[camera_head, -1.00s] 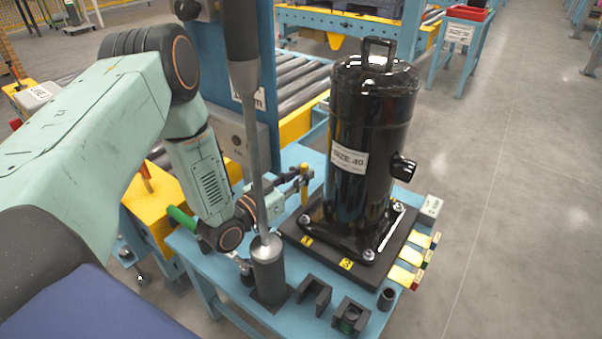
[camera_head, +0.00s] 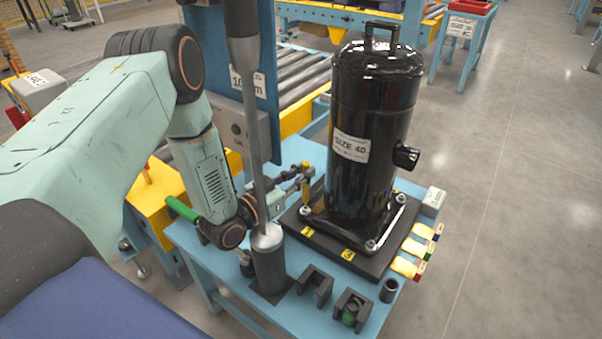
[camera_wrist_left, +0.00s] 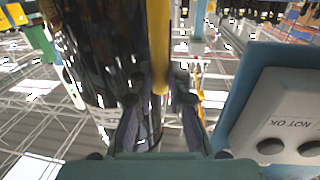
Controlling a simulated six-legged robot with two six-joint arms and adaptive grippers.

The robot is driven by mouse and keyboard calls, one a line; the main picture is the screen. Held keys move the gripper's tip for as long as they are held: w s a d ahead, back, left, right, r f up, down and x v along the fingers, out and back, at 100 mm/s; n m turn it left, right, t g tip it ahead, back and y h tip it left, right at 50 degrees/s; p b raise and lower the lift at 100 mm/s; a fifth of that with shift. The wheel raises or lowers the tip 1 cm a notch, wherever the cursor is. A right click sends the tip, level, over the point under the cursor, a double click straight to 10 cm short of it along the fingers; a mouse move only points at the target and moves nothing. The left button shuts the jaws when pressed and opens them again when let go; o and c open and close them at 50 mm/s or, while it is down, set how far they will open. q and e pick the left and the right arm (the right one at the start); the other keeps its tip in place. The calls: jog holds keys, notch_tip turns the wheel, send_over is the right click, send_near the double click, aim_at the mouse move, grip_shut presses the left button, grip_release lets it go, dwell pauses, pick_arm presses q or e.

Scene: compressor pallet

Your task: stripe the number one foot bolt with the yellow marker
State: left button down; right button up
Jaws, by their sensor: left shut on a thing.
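My left gripper (camera_head: 298,176) is shut on the yellow marker (camera_head: 305,190) at the left side of the black compressor (camera_head: 362,125). The marker points down, just above the number one foot bolt (camera_head: 306,209), beside the yellow "1" label (camera_head: 307,232). I cannot tell whether its tip touches the bolt. In the left wrist view the gripper's fingers (camera_wrist_left: 160,100) close around the yellow marker (camera_wrist_left: 158,45). The bolt does not show clearly there. The right gripper is out of view.
A long grey rod tool (camera_head: 257,130) stands upright in a dark holder (camera_head: 270,272), close in front of my left arm. Dark blocks (camera_head: 314,288), a small cup (camera_head: 389,291) and yellow tags (camera_head: 412,248) lie around the dark base plate (camera_head: 330,255) on the blue table (camera_head: 215,250).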

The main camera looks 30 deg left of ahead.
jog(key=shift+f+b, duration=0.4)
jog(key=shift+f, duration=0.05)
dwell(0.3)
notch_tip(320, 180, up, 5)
jog(key=p, duration=0.4)
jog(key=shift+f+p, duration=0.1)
jog(key=shift+p, duration=0.2)
dwell(0.4)
